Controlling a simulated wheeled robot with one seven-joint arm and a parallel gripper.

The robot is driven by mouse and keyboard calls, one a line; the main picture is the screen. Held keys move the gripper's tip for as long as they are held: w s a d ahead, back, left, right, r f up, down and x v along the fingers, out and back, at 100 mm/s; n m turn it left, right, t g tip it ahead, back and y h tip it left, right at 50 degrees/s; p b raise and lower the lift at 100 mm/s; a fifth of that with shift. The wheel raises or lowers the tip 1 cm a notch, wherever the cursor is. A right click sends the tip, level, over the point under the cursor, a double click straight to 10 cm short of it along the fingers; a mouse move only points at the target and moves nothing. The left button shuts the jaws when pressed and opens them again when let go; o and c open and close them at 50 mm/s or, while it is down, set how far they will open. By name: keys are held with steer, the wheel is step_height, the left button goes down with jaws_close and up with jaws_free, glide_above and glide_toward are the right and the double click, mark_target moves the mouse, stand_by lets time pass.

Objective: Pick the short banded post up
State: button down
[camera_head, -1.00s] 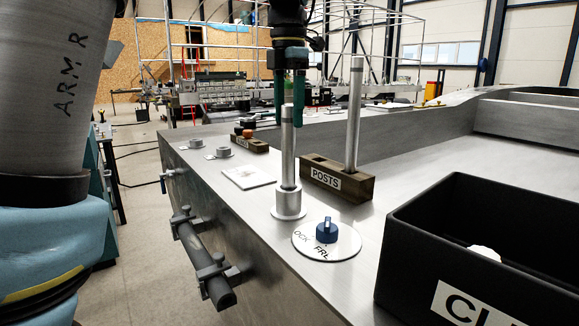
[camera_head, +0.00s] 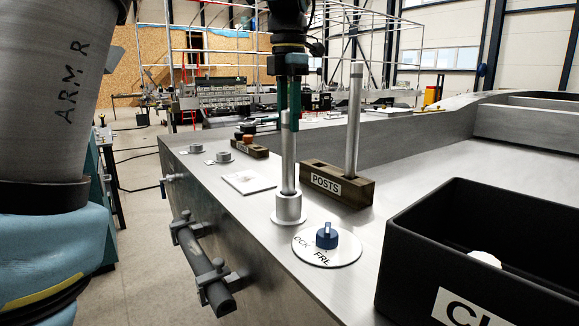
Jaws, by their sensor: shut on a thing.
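A short grey metal post (camera_head: 289,160) stands upright in a round metal collar (camera_head: 289,207) on the workbench. It is the shorter of two posts in view; I cannot make out its band clearly. My gripper (camera_head: 289,118) points down from above, with its dark green fingers at the post's upper end. It is shut on this post. The post's foot is hidden in the collar. A taller grey post (camera_head: 354,120), with a faint band near its top, stands in the brown block marked POSTS (camera_head: 318,182), to the right and behind.
A round plate with a blue knob (camera_head: 326,236) lies in front of the collar. A black bin (camera_head: 420,240) is at the right front. A white card (camera_head: 248,182) lies left of the collar. The bench's left edge is close, with a rail (camera_head: 213,275) on its side.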

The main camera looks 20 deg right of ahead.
steer(key=shift+r, duration=0.15)
steer(key=shift+r+p, duration=3.65)
steer(key=shift+p, duration=0.1)
